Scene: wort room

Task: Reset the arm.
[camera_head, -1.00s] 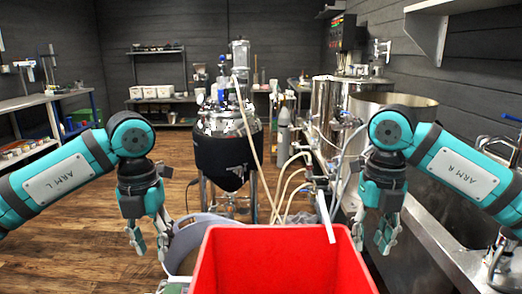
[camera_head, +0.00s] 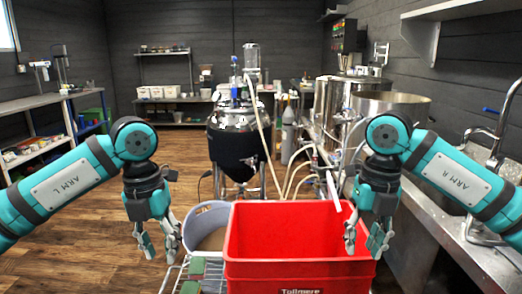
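My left gripper (camera_head: 158,243) hangs from the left arm, fingers pointing down with a gap between them. It is empty and left of the grey bucket (camera_head: 191,236). My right gripper (camera_head: 363,241) hangs from the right arm, fingers down and apart, in front of the right part of the red crate (camera_head: 298,270) in the picture. I see nothing between its fingers. Both arms are bent at the elbow in a similar pose.
The red crate and the bucket stand on a wire rack (camera_head: 205,272) close before me. A steel conical tank (camera_head: 238,145) with hoses stands behind. Steel kettles (camera_head: 385,110) and a sink counter (camera_head: 455,240) line the right. Shelving (camera_head: 35,155) stands at left; wooden floor (camera_head: 110,235) is open.

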